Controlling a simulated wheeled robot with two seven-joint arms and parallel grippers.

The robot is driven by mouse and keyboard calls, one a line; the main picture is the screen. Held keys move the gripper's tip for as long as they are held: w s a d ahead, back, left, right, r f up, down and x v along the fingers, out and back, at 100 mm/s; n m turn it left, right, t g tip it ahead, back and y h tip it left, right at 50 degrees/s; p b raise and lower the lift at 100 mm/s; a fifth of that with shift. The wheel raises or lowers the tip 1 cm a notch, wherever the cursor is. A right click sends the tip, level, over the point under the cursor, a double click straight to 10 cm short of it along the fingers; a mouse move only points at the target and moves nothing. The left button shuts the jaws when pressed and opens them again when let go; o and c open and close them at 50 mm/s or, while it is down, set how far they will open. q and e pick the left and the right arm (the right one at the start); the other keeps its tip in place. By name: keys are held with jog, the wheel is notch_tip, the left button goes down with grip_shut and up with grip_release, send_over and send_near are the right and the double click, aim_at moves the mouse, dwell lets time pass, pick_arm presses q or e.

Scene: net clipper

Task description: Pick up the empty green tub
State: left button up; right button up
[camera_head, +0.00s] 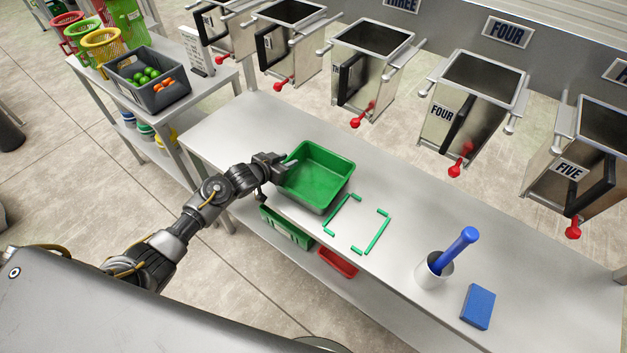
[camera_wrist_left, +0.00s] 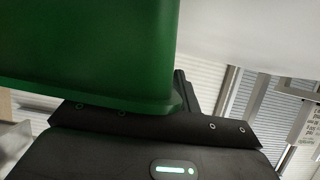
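The green tub (camera_head: 315,178) is empty and sits at the front left part of the steel table, just left of some green marker strips (camera_head: 377,235). My left gripper (camera_head: 287,163) is at the tub's left rim, touching or very near it. In the left wrist view the tub (camera_wrist_left: 90,50) fills the upper left, close against the gripper body, and one dark finger (camera_wrist_left: 185,92) shows partly behind it. The tub hides the rest of the fingers, so I cannot tell whether they are closed on the rim. My right gripper is in neither view.
Steel bins stand behind the table (camera_head: 560,275). A white cup (camera_head: 432,272) with a blue-handled tool and a blue block (camera_head: 478,306) are at the right. A grey crate of fruit (camera_head: 147,92) is on the left table. Another green tub (camera_head: 286,228) is on the lower shelf.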

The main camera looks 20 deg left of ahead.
pick_arm(q)
grip_shut()
dwell(0.4)
